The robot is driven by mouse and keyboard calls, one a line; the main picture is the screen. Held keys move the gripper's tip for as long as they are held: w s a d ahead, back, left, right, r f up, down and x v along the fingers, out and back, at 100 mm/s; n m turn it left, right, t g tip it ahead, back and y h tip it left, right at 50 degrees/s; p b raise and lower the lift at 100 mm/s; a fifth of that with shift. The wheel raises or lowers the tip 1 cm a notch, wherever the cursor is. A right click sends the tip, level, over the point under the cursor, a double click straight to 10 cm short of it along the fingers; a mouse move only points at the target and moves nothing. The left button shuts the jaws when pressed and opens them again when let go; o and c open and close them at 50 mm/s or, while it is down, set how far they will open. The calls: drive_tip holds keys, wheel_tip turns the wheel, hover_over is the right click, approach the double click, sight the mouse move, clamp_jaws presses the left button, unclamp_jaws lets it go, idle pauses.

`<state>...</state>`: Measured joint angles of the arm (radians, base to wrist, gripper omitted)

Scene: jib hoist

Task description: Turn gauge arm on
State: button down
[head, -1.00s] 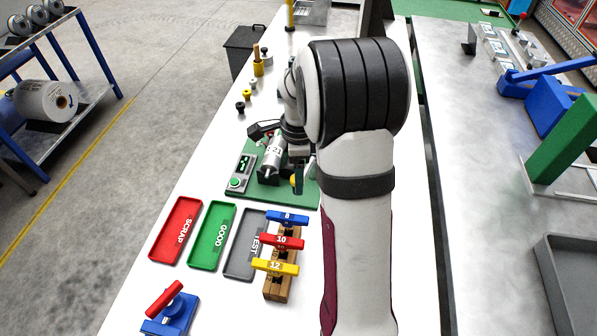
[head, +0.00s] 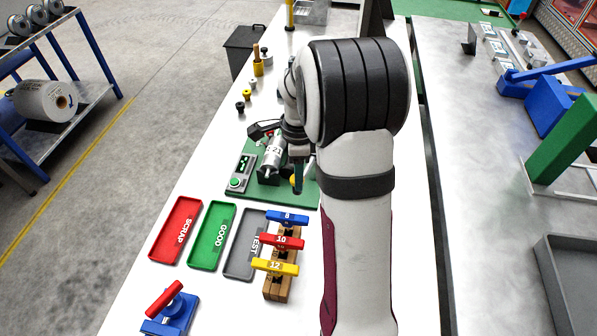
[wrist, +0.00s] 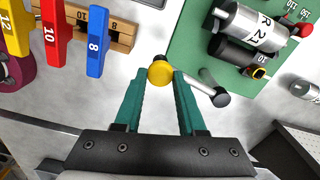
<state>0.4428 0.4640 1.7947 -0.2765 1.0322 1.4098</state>
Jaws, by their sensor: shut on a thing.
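The gauge arm ends in a yellow ball knob (wrist: 160,72), which sits between the tips of my gripper's green fingers (wrist: 159,78). My gripper is shut on this knob. In the head view my gripper (head: 298,178) is at the plate's right side, partly hidden by my arm. A gauge box with a lit green display (head: 243,165) stands on the plate's left.
Red (head: 176,232), green (head: 212,236) and grey (head: 243,258) trays lie in front of the plate. A wooden rack (head: 277,285) with blue, red and yellow T-handled pieces stands close to my gripper. A blue fixture with a red handle (head: 165,298) is front left.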

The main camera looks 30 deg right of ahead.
drive_tip(key=shift+w, duration=0.1)
idle(0.7)
drive_tip(key=w+m, duration=1.4)
drive_tip(key=shift+d+m, duration=0.2)
drive_tip(key=shift+m, duration=0.1)
drive_tip(key=shift+w+d+m, duration=1.1)
drive_tip(key=shift+d+m, duration=0.05)
drive_tip(key=shift+m, duration=0.45)
drive_tip(key=shift+c, duration=2.4)
unclamp_jaws()
